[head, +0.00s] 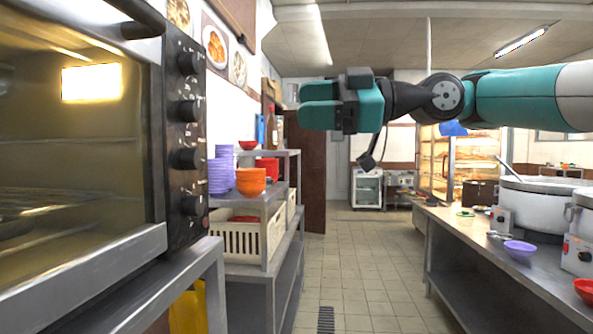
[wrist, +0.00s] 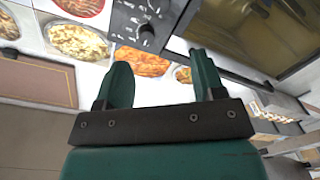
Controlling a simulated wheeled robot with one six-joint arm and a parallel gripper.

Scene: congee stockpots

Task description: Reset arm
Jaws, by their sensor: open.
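My gripper (head: 318,104) is teal and hangs in the air near the top middle of the head view, at the end of my arm reaching in from the right. It points left, toward the oven side. In the wrist view my gripper (wrist: 162,85) shows two teal fingers spread apart on a dark bar. Nothing is between the fingers, and they touch nothing. Behind them in the wrist view are food pictures (wrist: 142,61) on the wall and a dark panel with a knob (wrist: 146,36).
An oven (head: 80,150) fills the left, beside a shelf (head: 262,203) with purple bowls (head: 220,176), orange bowls (head: 251,181) and a cream crate (head: 240,240). At right, a steel counter (head: 470,235) bears stockpots (head: 540,205) and a purple bowl (head: 519,249). The tiled aisle (head: 365,260) is clear.

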